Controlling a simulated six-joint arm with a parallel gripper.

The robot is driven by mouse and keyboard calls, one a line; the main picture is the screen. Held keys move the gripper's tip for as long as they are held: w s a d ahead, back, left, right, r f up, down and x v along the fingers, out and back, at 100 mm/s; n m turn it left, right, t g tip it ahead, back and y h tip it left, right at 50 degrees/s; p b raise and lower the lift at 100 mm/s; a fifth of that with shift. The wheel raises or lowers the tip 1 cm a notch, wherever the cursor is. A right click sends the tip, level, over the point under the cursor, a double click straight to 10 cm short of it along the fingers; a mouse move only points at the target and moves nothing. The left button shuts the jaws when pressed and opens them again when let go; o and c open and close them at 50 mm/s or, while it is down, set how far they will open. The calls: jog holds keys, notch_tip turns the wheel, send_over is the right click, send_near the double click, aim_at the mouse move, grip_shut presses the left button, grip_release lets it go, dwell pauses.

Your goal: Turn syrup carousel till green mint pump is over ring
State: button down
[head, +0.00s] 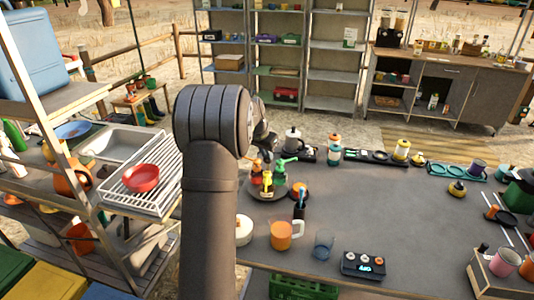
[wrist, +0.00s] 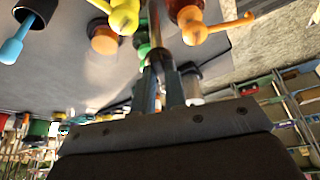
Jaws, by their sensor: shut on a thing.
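The syrup carousel (head: 262,196) is a low round grey disc on the table, just right of my arm. It carries upright bottles with coloured pumps. The green mint pump (head: 281,167) is at its back right, its spout to the right. A yellow pump (head: 268,181) stands at the front. An orange pump (wrist: 190,25) shows in the wrist view, right of a yellow pump (wrist: 122,18). My gripper (wrist: 163,80) is among the pumps, shut on part of the carousel; the contact is partly hidden. Green shows behind its fingers. I cannot make out the ring.
An orange-topped jar (head: 299,190) and a dark holder with a blue stick (head: 300,208) stand right of the carousel.

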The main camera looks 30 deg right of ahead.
jog(key=m, duration=0.2)
jog(key=m+g, duration=0.1)
jog(key=shift+w+m, duration=0.2)
jog(key=shift+m, duration=0.2)
jog(key=shift+w+a+m+g, duration=0.15)
jog(key=shift+m+g, duration=0.85)
jog(key=shift+m, duration=0.9)
jog(key=c, duration=1.5)
grip_release()
jog(key=shift+o, duration=0.2)
jog(key=v, duration=1.7)
